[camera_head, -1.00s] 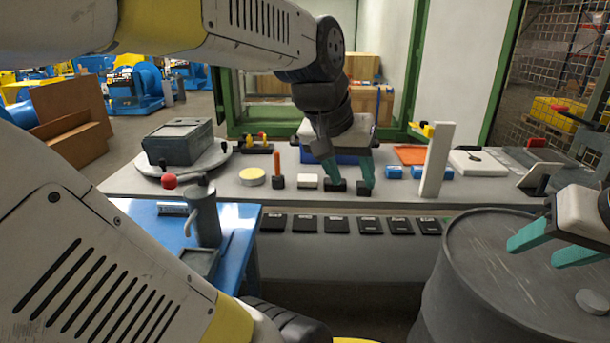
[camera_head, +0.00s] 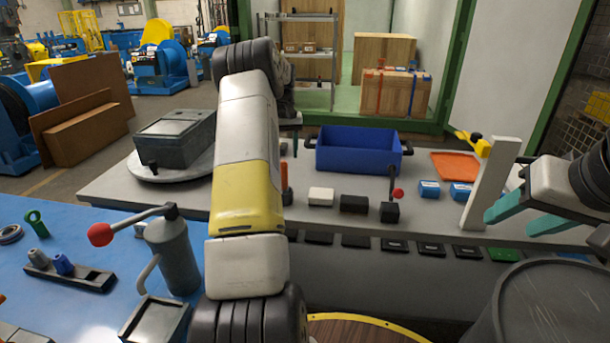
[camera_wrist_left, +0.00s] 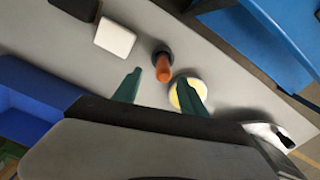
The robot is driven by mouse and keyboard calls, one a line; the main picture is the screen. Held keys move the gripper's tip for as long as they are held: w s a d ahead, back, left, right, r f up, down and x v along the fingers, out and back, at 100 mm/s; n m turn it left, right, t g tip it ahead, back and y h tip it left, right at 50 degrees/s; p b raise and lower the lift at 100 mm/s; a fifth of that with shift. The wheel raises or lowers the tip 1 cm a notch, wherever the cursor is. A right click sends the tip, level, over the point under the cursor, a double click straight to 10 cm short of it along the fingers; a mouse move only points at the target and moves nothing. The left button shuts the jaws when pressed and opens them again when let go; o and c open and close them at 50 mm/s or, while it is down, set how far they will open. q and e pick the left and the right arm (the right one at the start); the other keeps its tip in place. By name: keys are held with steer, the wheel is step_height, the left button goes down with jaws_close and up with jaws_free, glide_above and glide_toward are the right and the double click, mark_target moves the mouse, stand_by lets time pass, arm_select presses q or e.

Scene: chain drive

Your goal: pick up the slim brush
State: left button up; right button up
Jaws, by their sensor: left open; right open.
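An upright orange handle in a dark round base, perhaps the slim brush (camera_wrist_left: 162,68), stands on the grey bench between the left fingers in the left wrist view. In the head view, the orange piece (camera_head: 285,178) shows partly beside my left forearm. My left gripper (camera_wrist_left: 158,77) is open and empty, with green fingers on either side of the orange piece in the picture; I cannot tell how far above it they are. In the head view my left arm mostly hides this gripper. My right gripper (camera_head: 509,222) is open and empty at the right, near a white upright post (camera_head: 490,182).
A yellow-topped round tin (camera_wrist_left: 188,94) is close to one left finger. A white block (camera_head: 321,196), dark blocks (camera_head: 354,203) and a red-knobbed lever (camera_head: 398,194) line the bench front. A blue bin (camera_head: 358,150) stands behind. A blue table (camera_head: 75,225) is at left.

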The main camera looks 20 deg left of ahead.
arm_select(q)
steer(key=f, duration=0.8)
steer(key=shift+s+a+f, duration=0.1)
steer(key=shift+a+f, duration=0.25)
steer(key=shift+a, duration=0.05)
jaws_close()
